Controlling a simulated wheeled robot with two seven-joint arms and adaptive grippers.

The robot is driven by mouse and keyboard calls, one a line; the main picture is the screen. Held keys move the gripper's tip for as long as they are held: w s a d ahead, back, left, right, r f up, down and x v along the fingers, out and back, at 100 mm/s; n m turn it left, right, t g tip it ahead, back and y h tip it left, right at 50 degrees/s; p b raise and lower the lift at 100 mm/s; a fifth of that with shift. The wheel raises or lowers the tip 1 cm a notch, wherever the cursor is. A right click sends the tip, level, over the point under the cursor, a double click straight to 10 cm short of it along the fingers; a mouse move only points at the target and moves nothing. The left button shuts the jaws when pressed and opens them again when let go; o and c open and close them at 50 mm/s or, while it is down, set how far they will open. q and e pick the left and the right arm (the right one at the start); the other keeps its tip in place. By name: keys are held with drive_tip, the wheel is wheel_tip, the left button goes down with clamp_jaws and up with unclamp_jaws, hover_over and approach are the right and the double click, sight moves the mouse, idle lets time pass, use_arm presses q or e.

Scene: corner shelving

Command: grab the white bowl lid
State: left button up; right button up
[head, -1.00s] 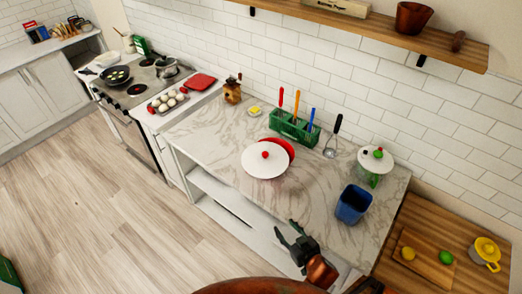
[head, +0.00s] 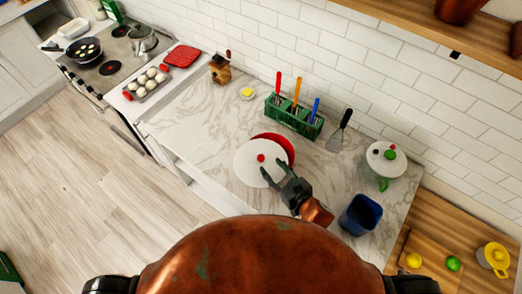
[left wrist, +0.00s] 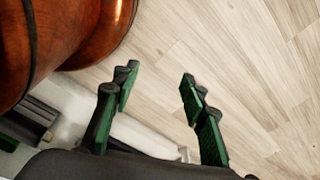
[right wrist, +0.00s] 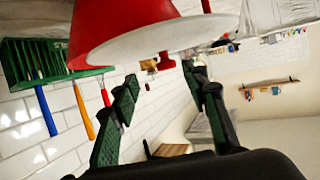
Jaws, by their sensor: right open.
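The white bowl lid (head: 252,162) is a round disc with a red knob (head: 261,158); it sits on a red bowl (head: 286,146) on the marble counter. Both also show in the right wrist view, the white lid (right wrist: 130,42) below the red bowl (right wrist: 110,20), just ahead of the fingers. My right gripper (head: 274,172) is open and empty, close to the knob at the lid's right front side. It also shows open in the right wrist view (right wrist: 160,75). My left gripper (left wrist: 158,76) is open and empty above the floor; the head view does not show it.
A green holder (head: 292,120) with several utensils stands behind the lid. A blue container (head: 361,214) is right of my right gripper. A white-lidded green pot (head: 377,160) stands farther right. A wooden board (head: 432,262) with fruit lies at right.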

sight(262, 158)
drive_tip(key=w+a, duration=0.2)
drive_tip(key=shift+w+a+f+p, duration=0.15)
drive_tip(key=shift+w+a+p, duration=0.15)
drive_tip(key=shift+w+p, duration=0.1)
drive_tip(key=x, duration=0.3)
drive_tip(key=shift+w+a+p, duration=0.15)
drive_tip(key=shift+a+p, duration=0.05)
drive_tip(key=shift+p, duration=0.1)
drive_tip(key=shift+w+f, duration=0.1)
drive_tip(key=shift+f, duration=0.05)
drive_tip(key=c, duration=0.7)
use_arm(q)
drive_tip(key=shift+s+a+r, duration=0.1)
drive_tip(key=shift+s+r, duration=0.25)
drive_tip(key=shift+s, duration=0.2)
drive_tip(key=shift+s+r, duration=0.3)
drive_tip(key=shift+s, duration=0.25)
use_arm(e)
clamp_jaws()
